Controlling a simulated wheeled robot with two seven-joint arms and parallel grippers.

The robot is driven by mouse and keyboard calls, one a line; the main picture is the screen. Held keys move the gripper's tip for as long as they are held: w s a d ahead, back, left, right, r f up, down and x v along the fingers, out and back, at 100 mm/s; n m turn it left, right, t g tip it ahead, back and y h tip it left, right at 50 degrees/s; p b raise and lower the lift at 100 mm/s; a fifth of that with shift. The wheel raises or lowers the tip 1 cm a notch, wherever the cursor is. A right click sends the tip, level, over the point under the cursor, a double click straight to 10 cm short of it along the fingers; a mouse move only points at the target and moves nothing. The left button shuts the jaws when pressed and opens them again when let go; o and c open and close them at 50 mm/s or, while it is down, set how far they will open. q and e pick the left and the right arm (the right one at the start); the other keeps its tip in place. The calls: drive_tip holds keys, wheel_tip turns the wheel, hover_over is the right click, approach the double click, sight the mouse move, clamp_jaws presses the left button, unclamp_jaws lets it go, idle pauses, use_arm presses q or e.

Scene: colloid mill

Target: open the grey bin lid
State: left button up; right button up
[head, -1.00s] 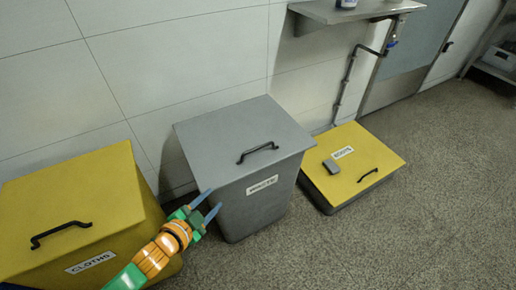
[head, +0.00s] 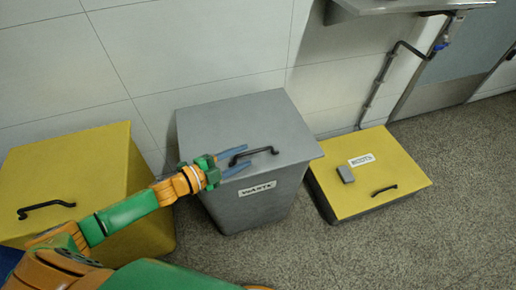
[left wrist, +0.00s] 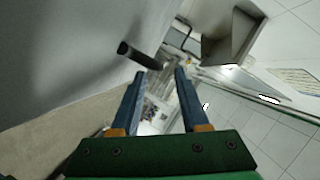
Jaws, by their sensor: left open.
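The grey bin (head: 250,208) with the "WASTE" label stands against the wall between two yellow-lidded bins. Its grey lid (head: 240,112) is down, with a black bar handle (head: 255,152) near the front edge. My left gripper (head: 240,160) is open, its blue fingers pointing right at the left end of the handle. In the left wrist view the dark handle (left wrist: 138,55) shows just beyond and left of the open fingers (left wrist: 157,80). It does not appear to lie between them. My right gripper is not in view.
A yellow-lidded bin (head: 75,165) stands at the left, partly behind my arm. A low yellow-lidded box (head: 400,165) with a small grey block (head: 345,174) on it stands at the right. A sink (head: 375,8) and pipe are above. Floor in front is clear.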

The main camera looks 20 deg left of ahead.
sight(249, 154)
use_arm(q)
drive_tip(key=x, duration=0.4)
drive_tip(key=shift+w+d+f+b, duration=0.15)
drive_tip(key=shift+b, duration=0.15)
clamp_jaws()
idle(1.1)
